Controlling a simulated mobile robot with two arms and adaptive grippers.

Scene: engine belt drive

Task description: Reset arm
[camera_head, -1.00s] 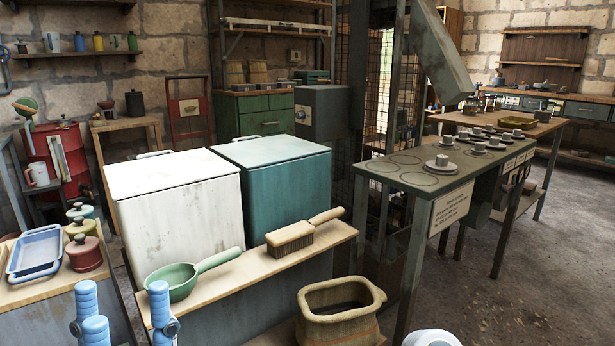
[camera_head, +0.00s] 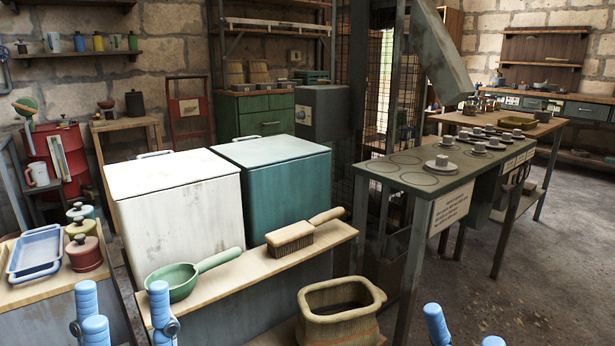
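My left gripper (camera_head: 123,298) shows at the bottom left, with its blue fingers pointing up. The fingers stand apart with nothing between them. It is in front of the low wooden shelf that bears a green pan. My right gripper (camera_head: 464,336) shows at the bottom edge, right of a woven basket. Only the tops of its blue fingers are in view, spread apart with no object seen between them. The rest of it is cut off by the frame.
A wooden shelf (camera_head: 232,279) holds a green pan (camera_head: 178,281) and a brush (camera_head: 292,238). White (camera_head: 178,210) and teal (camera_head: 282,190) bins stand behind. A basket (camera_head: 338,312) stands in front. A grey-green bench (camera_head: 400,180) stands right; the floor (camera_head: 550,280) beyond is free.

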